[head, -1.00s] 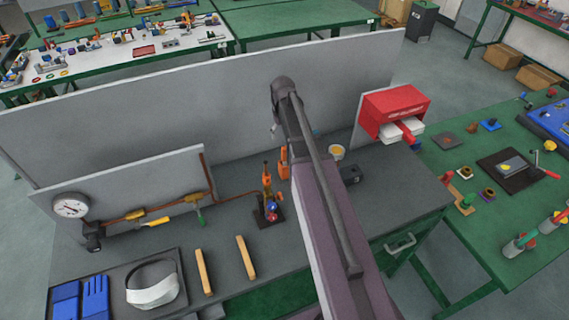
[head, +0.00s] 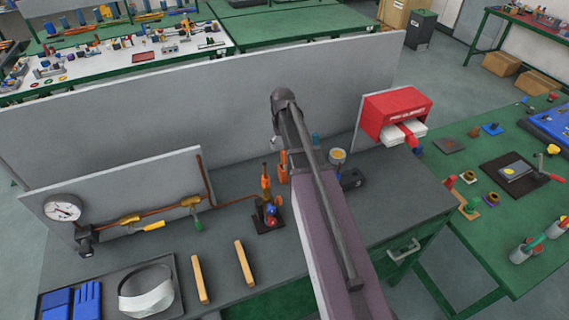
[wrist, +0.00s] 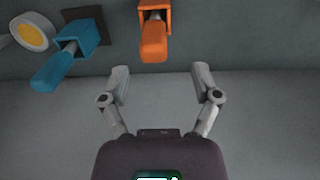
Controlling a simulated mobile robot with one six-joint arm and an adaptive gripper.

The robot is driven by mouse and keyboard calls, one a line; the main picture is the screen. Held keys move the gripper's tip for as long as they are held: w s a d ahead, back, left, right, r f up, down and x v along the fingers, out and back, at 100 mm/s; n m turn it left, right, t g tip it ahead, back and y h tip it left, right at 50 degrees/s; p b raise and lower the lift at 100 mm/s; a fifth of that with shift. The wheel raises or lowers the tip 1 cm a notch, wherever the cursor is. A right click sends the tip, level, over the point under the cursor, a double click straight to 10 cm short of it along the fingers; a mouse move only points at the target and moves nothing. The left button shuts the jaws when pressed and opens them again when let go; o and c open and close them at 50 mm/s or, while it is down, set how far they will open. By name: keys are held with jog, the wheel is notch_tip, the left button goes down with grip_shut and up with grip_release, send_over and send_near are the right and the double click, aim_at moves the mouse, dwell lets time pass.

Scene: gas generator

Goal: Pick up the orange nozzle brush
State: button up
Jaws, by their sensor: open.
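The orange nozzle brush (wrist: 154,35) shows at the top middle of the wrist view, its rounded end pointing towards my gripper. My gripper (wrist: 161,71) is open and empty, its two fingers spread. The brush lies just beyond the fingertips in the picture, between their lines and apart from them. In the head view the brush (head: 283,167) appears as a small upright orange piece on the grey bench, partly hidden by my arm.
A teal tool (wrist: 66,58) and a yellow-faced round item (wrist: 30,32) are left of the brush in the wrist view. A torch-like orange and red assembly (head: 267,202) stands nearby on the bench. A grey panel (head: 180,105) rises behind. A red box (head: 394,108) is at right.

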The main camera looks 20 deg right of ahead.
aim_at(285, 155)
jog(key=shift+f, duration=0.15)
jog(key=f+b, duration=0.3)
jog(key=shift+s+d, duration=0.2)
jog(key=shift+d, duration=0.1)
jog(key=shift+f+b, duration=1)
jog(key=shift+b, duration=0.05)
grip_shut()
